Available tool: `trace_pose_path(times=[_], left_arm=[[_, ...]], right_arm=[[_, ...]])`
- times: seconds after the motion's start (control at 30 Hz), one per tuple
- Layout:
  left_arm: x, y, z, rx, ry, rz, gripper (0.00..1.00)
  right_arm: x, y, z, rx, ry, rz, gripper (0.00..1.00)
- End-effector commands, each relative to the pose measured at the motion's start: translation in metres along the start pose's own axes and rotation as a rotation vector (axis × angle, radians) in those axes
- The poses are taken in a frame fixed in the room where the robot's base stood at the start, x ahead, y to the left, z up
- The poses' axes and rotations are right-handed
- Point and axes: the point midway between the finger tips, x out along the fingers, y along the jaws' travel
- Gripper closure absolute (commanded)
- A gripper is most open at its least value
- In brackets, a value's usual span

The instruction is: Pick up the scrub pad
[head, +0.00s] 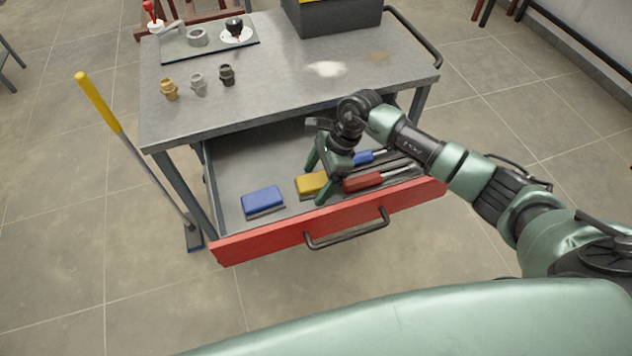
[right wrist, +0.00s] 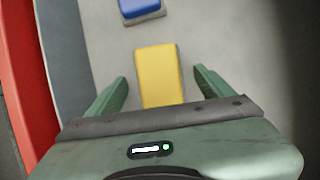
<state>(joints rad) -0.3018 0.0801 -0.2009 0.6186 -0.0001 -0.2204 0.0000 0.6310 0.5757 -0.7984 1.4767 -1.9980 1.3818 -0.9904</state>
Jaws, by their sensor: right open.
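A yellow pad (head: 310,184) lies in the open drawer, left of a red-handled tool. A blue pad (head: 262,200) with a grey underside lies further left in the same drawer. My right gripper (head: 319,180) is open over the yellow pad. In the right wrist view, the yellow pad (right wrist: 158,75) lies between the two spread fingers, with a gap on each side, and the blue pad (right wrist: 140,10) is beyond it. The gripper body hides the near end of the yellow pad. My left gripper is not in view.
The drawer's red front (head: 330,225) has a dark handle (head: 348,232). Red-handled (head: 363,182) and blue-handled (head: 363,157) tools lie right of the yellow pad. The cart top (head: 270,85) overhangs the drawer's back and holds several fittings. A yellow-handled broom (head: 100,103) leans at the left.

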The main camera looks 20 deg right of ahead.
Motion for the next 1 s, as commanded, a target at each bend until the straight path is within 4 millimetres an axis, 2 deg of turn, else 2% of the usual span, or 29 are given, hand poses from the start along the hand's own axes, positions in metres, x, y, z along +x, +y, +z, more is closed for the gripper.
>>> trace_pose_path(times=[0.33,0.37,0.5,0.6,1.0], left_arm=[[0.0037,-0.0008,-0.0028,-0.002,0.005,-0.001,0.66],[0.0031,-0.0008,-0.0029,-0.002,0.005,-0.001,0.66],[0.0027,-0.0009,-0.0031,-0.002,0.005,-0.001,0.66],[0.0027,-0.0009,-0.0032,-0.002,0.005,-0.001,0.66],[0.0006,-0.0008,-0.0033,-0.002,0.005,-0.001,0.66]], right_arm=[[0.0019,0.0000,-0.0010,0.000,0.000,0.000,0.18],[0.0014,0.0001,-0.0007,0.000,0.000,0.000,0.24],[0.0012,0.0002,-0.0006,0.000,0.000,0.000,0.63],[0.0010,0.0000,-0.0005,0.000,0.000,0.000,0.85],[-0.0062,-0.0008,0.0024,-0.001,-0.001,-0.002,0.85]])
